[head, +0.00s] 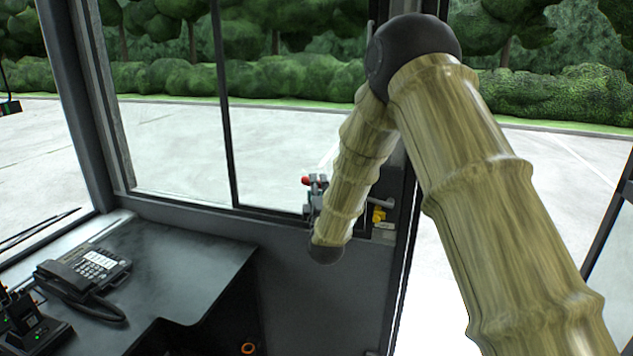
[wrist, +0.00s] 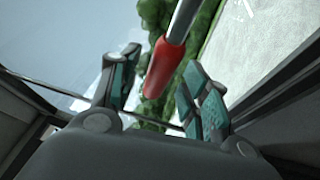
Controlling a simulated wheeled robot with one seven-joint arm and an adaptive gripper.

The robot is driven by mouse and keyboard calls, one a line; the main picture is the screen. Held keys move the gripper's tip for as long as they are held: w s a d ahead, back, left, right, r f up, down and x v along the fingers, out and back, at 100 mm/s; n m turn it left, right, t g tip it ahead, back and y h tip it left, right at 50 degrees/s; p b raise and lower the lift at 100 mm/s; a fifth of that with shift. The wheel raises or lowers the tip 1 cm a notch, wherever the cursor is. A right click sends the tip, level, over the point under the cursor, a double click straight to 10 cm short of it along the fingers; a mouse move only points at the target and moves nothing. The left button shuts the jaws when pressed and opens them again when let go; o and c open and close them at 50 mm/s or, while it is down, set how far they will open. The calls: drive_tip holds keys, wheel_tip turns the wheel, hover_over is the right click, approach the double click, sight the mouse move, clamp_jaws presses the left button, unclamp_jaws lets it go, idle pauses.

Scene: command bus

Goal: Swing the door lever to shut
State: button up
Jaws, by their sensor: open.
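The door lever has a red grip (wrist: 165,66) on a metal rod (wrist: 184,20). In the wrist view the grip hangs down between the two teal-padded fingers of my gripper (wrist: 162,70). The fingers are apart, with a visible gap on the right side of the grip; I cannot tell whether the left finger touches it. In the head view a small red piece of the grip (head: 306,181) shows at my gripper (head: 316,184), by the post below the window. My forearm hides most of my gripper and the lever's mounting.
A yellow fitting (head: 379,215) and a small grey handle (head: 382,202) sit on the panel just right of my forearm. A dark door post stands beside them. A dashboard (head: 200,265) with a black telephone (head: 85,276) is at left.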

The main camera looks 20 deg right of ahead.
drive_tip(key=shift+x, duration=1.25)
clamp_jaws()
